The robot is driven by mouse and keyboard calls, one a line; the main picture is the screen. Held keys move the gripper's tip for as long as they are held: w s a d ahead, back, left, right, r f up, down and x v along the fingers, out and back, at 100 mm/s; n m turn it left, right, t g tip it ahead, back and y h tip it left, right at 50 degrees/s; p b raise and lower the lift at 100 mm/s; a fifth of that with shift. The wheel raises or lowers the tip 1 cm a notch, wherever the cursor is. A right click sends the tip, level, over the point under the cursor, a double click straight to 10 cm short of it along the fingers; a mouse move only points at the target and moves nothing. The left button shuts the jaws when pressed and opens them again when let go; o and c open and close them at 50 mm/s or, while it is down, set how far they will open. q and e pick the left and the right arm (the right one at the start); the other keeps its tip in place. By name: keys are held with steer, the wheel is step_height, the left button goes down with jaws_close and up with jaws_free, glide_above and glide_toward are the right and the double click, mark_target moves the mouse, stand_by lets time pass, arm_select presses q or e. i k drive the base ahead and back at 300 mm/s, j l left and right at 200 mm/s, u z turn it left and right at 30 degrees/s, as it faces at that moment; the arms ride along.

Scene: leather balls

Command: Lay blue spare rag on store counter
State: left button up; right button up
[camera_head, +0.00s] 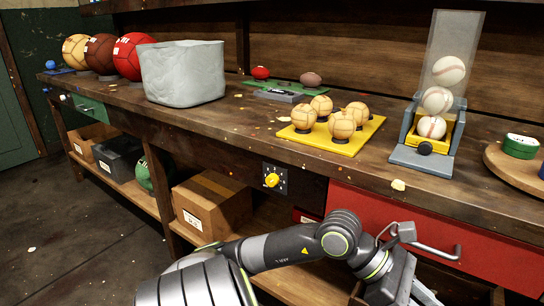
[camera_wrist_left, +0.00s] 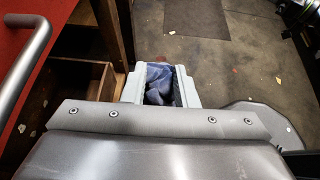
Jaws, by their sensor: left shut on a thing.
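My left gripper (camera_wrist_left: 157,88) is shut on the blue rag (camera_wrist_left: 158,78), which is crumpled between its two pale fingers in the left wrist view. In the head view my left arm comes in at the bottom and its gripper end (camera_head: 424,294) hangs low in front of the red drawer, partly cut off by the frame edge. The rag is not visible there. The wooden store counter (camera_head: 225,124) runs across the head view, above my left gripper. My right gripper is not in view.
On the counter stand a grey block (camera_head: 182,75), a yellow tray (camera_head: 335,145) with several tan balls, a baseball dispenser (camera_head: 395,150) and a round wooden board (camera_head: 500,168). The red drawer (camera_head: 370,207) has a protruding handle (camera_head: 436,248). Bare counter shows in front of the grey block.

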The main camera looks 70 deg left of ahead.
mark_target(240, 116)
steer(key=u, duration=1.1)
